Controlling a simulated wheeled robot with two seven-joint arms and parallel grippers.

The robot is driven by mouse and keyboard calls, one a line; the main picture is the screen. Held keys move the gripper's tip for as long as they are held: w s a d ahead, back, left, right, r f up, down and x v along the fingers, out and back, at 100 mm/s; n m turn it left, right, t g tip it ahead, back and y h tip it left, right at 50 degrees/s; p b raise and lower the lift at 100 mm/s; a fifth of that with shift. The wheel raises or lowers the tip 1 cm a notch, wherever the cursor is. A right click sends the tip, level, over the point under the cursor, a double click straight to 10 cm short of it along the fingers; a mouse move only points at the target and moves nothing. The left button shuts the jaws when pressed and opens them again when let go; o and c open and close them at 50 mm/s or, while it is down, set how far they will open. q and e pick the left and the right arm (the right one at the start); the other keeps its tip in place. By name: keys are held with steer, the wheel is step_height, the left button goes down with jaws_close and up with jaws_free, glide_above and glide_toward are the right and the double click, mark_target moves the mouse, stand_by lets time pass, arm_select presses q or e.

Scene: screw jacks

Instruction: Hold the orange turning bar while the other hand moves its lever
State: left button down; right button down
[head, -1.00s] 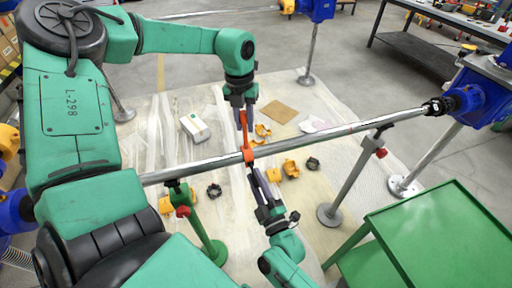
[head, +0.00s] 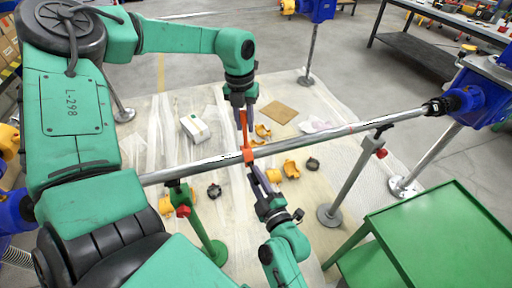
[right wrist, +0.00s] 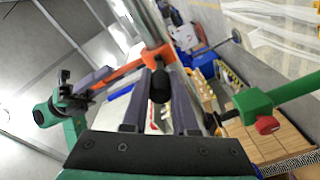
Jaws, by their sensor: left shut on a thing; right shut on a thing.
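The orange turning bar (head: 244,122) is a long bar joined to an orange clamp (head: 248,155) around the steel pipe (head: 330,138). It also shows in the right wrist view (right wrist: 122,70). My left gripper (head: 243,110) is shut on the bar's far end, beyond the pipe; it also shows at the left of the right wrist view (right wrist: 92,84). The lever's black grip (right wrist: 160,86) sits between the fingers of my right gripper (right wrist: 158,90), which is shut on it. In the head view my right gripper (head: 252,172) is on the near side of the pipe, and its fingers mostly hide the lever.
A green stand (head: 196,222) and a grey stand (head: 352,180) support the pipe. A green table (head: 440,235) stands at the lower right. Yellow parts (head: 291,169), dark rings (head: 312,163) and a white box (head: 195,128) lie on the floor sheet.

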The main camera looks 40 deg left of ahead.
steer(key=c, duration=0.7)
jaws_free()
steer(key=v, duration=1.2)
steer(key=shift+r, duration=0.15)
steer(key=shift+c, duration=0.3)
